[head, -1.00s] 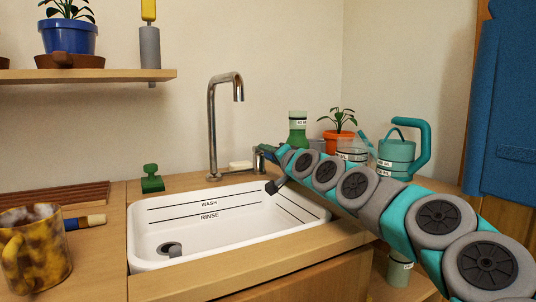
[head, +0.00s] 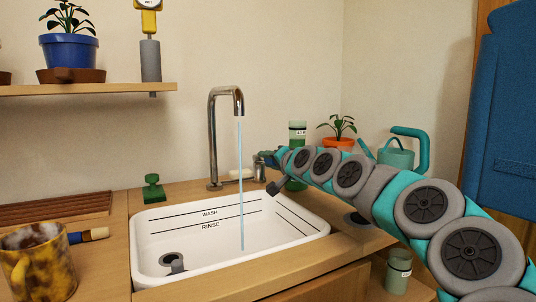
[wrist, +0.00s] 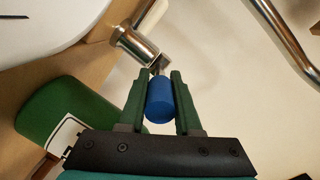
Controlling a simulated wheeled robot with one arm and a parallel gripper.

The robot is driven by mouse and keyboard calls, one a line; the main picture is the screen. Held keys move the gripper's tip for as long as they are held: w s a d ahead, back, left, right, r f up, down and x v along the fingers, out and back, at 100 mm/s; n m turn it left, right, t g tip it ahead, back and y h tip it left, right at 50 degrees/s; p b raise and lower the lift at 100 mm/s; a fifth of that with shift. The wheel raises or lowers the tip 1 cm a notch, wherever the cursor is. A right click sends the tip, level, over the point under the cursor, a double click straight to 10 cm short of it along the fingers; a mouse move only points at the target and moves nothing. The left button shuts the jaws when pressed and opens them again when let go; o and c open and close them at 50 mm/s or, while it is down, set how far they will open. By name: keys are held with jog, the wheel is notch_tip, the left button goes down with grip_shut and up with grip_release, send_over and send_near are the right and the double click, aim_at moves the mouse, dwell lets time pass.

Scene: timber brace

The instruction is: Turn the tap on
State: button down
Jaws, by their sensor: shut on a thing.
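The chrome tap (head: 213,140) stands behind the white sink (head: 180,222), and a thin stream of water (head: 241,185) runs from its spout into the basin. The tap's blue-ended handle (wrist: 160,100) shows in the wrist view on a chrome stem. My gripper (wrist: 160,85) has its two green fingers on either side of the blue handle and is shut on it. In the head view my gripper (head: 268,158) is beside the tap's base at the right, and the handle is mostly hidden there.
A green bottle (head: 297,132), a potted plant (head: 340,142) and a teal watering can (head: 396,155) stand behind my arm. A green stamp-like object (head: 153,190) is left of the tap. A mottled mug (head: 40,265) and a brush (head: 90,235) lie on the left counter.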

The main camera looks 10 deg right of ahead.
jog(key=shift+d+r+p, duration=0.1)
jog(key=shift+r+p, duration=0.3)
jog(key=shift+r, duration=0.1)
jog(key=shift+f+g+p, duration=0.1)
jog(key=shift+g+p, duration=0.2)
jog(key=shift+g, duration=0.2)
jog(key=shift+f, duration=0.1)
jog(key=c, duration=0.6)
grip_release()
jog(key=v, duration=0.7)
jog(key=shift+s, duration=0.3)
